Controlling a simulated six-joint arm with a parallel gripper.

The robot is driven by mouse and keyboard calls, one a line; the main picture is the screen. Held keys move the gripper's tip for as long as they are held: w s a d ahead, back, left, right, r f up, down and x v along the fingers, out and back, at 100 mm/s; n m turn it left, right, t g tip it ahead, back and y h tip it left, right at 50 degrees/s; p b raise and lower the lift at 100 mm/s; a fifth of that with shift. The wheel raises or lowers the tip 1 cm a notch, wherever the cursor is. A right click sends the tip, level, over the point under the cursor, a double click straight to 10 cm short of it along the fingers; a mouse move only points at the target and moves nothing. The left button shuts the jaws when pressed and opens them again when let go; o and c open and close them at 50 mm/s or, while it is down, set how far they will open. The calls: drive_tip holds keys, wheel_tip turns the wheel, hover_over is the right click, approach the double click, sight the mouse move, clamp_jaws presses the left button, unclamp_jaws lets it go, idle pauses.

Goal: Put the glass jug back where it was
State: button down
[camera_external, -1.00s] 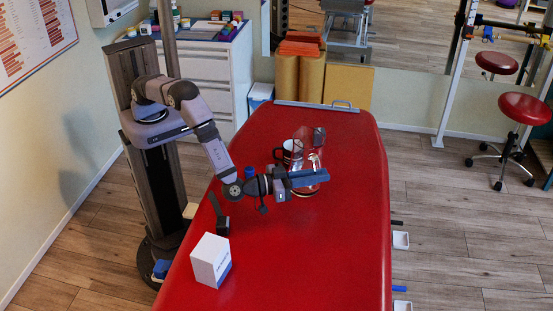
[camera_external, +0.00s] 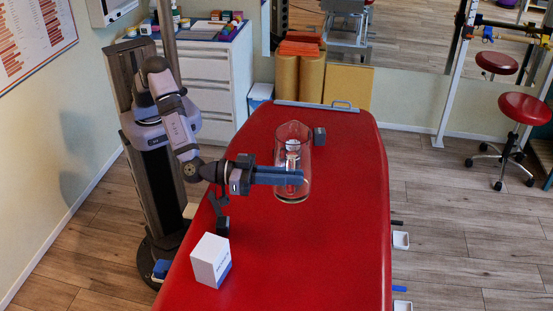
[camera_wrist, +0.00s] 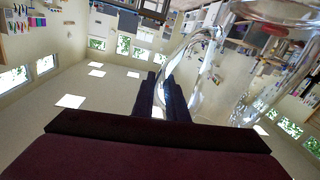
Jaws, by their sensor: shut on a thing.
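The clear glass jug (camera_external: 305,158) looks upright over the middle of the red treatment table (camera_external: 340,240). My gripper (camera_external: 296,178) reaches in from the left, with its fingers at the lower part of the jug. In the wrist view, the dark fingers (camera_wrist: 168,98) are shut at the jug's curved glass handle (camera_wrist: 208,72). The jug's body (camera_wrist: 262,65) fills the upper right there. I cannot tell whether the jug's base touches the table. A mug seen through the glass (camera_external: 292,147) is mostly hidden behind the jug.
A small grey block (camera_external: 319,136) stands just right of the jug. A white box (camera_external: 211,260) stands at the table's near left. A dark angled object (camera_external: 221,213) stands below my forearm. The table's right side and near middle are clear.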

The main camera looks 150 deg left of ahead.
drive_tip(key=shift+w+d+f+m+t+h, duration=0.2)
drive_tip(key=shift+d+f+m+t+h, duration=0.15)
drive_tip(key=shift+f, duration=0.3)
wheel_tip(320, 180, down, 11)
drive_tip(key=p, duration=0.1)
drive_tip(key=shift+w+d, duration=0.35)
drive_tip(key=shift+w, duration=0.05)
drive_tip(key=shift+t, duration=0.25)
drive_tip(key=c, duration=2)
unclamp_jaws()
drive_tip(key=shift+s+f, duration=0.1)
drive_tip(key=shift+f, duration=0.15)
drive_tip(key=shift+c, duration=0.2)
drive_tip(key=shift+o, duration=1.4)
drive_tip(key=shift+r, duration=0.15)
drive_tip(key=b+v, duration=0.1)
drive_tip(key=v, duration=1.1)
drive_tip(key=shift+r, duration=0.15)
drive_tip(key=shift+s, duration=0.1)
